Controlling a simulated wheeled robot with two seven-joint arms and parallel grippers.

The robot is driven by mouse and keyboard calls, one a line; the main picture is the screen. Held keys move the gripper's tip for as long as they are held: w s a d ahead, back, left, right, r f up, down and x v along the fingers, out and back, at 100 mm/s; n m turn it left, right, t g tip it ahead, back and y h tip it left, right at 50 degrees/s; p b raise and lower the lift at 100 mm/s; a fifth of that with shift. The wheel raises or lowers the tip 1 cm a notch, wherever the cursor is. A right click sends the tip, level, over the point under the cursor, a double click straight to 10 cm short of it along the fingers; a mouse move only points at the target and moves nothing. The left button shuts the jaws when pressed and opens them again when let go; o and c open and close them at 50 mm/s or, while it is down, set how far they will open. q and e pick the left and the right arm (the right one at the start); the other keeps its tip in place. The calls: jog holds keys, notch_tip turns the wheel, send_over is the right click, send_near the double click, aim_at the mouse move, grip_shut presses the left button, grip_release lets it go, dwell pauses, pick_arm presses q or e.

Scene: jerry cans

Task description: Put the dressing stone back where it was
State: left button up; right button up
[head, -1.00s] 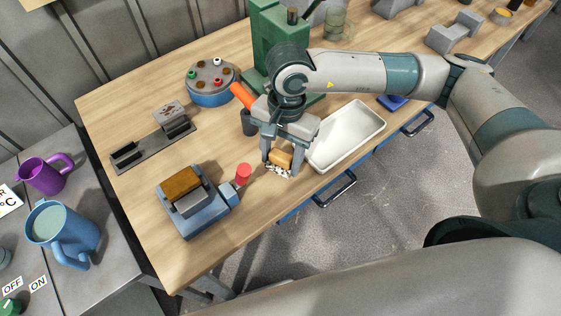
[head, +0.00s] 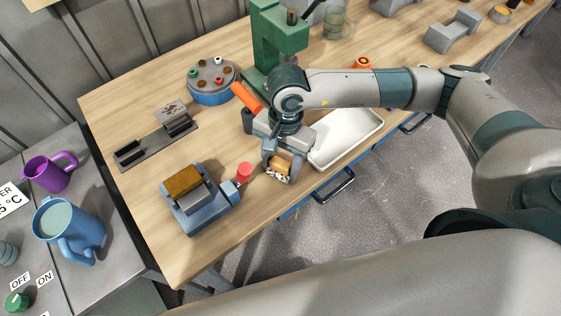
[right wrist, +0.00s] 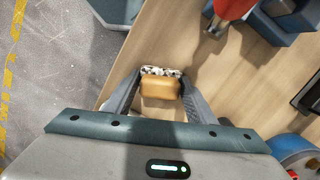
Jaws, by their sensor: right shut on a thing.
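My right gripper (head: 279,166) is shut on a tan block (head: 281,162) with a speckled black-and-white face (head: 277,177). This block may be the dressing stone; its name cannot be read from the pictures. It also shows between both fingers in the right wrist view (right wrist: 160,88), its speckled side away from the camera. It is over the bench, near the front edge; whether it touches the wood is unclear. A long grey holder (head: 150,148) with dark blocks at its ends lies to the left, a small picture card (head: 170,110) behind it. My left gripper is not in view.
A blue vise (head: 205,212) holding a brown-topped grey block (head: 184,182) stands to the left, its red knob (head: 244,170) close to the gripper. A white tray (head: 345,145) lies to the right. A green press (head: 275,40) and round blue stand (head: 212,94) stand behind.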

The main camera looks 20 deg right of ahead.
jog(key=shift+f, duration=0.1)
jog(key=o, duration=1)
jog(key=shift+r, duration=0.5)
jog(key=r+b, duration=0.1)
jog(key=r, duration=0.2)
jog(key=r+b, duration=0.1)
jog(key=r, duration=0.2)
jog(key=w+d+r+b, duration=0.1)
jog(key=r, duration=0.2)
jog(key=shift+r, duration=1.1)
